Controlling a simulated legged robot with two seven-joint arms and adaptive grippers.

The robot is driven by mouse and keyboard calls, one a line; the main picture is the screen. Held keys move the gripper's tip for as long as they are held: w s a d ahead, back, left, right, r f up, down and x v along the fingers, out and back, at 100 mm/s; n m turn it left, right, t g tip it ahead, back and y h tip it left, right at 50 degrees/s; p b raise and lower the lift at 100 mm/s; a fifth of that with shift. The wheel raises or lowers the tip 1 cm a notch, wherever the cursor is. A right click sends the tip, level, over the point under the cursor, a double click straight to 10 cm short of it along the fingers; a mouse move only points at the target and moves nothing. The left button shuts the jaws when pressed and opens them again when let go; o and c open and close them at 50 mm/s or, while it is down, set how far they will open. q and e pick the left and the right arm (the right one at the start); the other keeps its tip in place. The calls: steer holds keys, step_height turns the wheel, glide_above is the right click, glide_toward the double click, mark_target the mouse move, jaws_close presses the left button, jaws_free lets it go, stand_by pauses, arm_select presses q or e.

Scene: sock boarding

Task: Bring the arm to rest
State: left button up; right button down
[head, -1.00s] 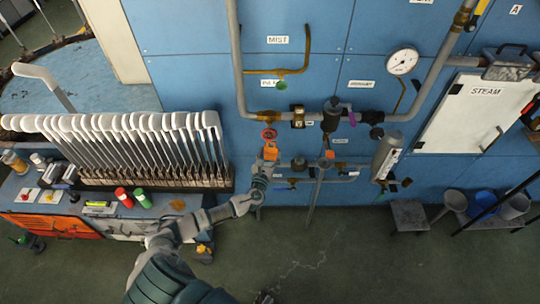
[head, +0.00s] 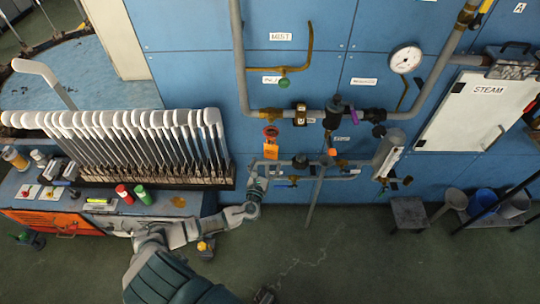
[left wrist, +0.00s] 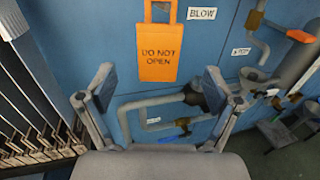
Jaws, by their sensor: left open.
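My left arm reaches in from the lower left of the head view. Its left gripper (head: 258,176) is in front of the blue wall, just below an orange tag (head: 270,151). The tag hangs under a red valve handle (head: 270,132). In the left wrist view, the gripper (left wrist: 158,92) has its two fingers wide apart with nothing between them. The tag (left wrist: 158,52) reads "DO NOT OPEN" and is beyond the fingertips, apart from them. My right gripper cannot be made out.
Pipes and a gauge (head: 405,58) are on the wall. A stool (head: 409,213) and buckets are at right.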

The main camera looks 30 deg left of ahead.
arm_select(q)
steer(key=v, duration=0.5)
steer(key=shift+s+f, duration=0.1)
steer(key=shift+s, duration=0.25)
steer(key=s+f+n+g, duration=0.5)
steer(key=f+n, duration=0.2)
steer(key=f, duration=0.6)
steer(key=s+f+n+g, duration=0.4)
steer(key=s+f+n, duration=0.3)
steer(key=f, duration=0.6)
steer(key=s+d+f+n+g+h, duration=0.2)
steer(key=s+d+f+n, duration=0.4)
steer(key=s, duration=0.5)
steer(key=s+d+f+n+g+h, duration=0.3)
steer(key=s+d+f+n, duration=0.3)
steer(key=s+f+n, duration=0.4)
steer(key=shift+s+d+f+n+g, duration=0.15)
steer(key=shift+s+f+n+g, duration=0.25)
steer(key=shift+g, duration=0.5)
steer(key=shift+r, duration=0.15)
